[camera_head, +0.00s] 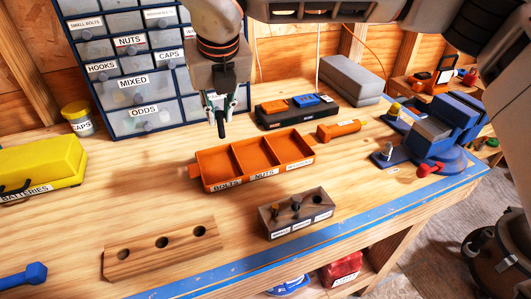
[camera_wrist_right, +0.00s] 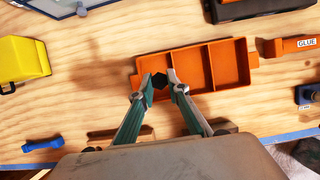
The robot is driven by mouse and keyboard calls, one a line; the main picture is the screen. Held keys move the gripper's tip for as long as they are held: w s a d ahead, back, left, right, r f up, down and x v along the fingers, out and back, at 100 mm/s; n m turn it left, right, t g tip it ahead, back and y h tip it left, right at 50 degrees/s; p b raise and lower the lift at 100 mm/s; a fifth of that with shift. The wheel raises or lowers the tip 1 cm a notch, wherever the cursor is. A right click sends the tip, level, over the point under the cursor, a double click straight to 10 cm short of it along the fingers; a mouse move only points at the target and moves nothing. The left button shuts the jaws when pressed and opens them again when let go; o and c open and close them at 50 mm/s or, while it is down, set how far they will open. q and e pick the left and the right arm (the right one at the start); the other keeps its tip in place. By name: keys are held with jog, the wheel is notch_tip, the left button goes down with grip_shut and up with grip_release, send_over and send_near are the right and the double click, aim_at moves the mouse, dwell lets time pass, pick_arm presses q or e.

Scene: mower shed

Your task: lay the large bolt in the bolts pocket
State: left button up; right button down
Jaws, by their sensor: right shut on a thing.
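My right gripper (camera_head: 221,112) is shut on a dark bolt (camera_head: 221,126), which hangs upright between its fingertips. In the right wrist view, the bolt's black hexagonal head (camera_wrist_right: 158,81) shows between the fingertips, in front of the tray's left pocket. The orange tray (camera_head: 207,188) has three pockets. The left one, the bolts pocket (camera_head: 219,168), carries the label BOLTS, and the middle one reads NUTS. The pockets look empty, though fingers and bolt hide part of the left one in the wrist view. The bolt appears above the tray, not touching it. My left gripper is not in view.
A grey block (camera_head: 297,213) with small bolts and a wooden block (camera_head: 163,247) with three holes stand in front. A drawer cabinet (camera_head: 140,85) and dark organizer (camera_head: 290,112) stand behind. An orange glue tube (camera_head: 339,129) lies right, a yellow batteries box (camera_head: 40,168) left.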

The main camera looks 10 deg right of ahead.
aim_at(223, 131)
jog(key=shift+f+b, duration=1)
jog(key=shift+f, duration=1.7)
jog(key=c, duration=1.9)
grip_release()
jog(key=shift+r, duration=0.1)
jog(key=v, duration=1.2)
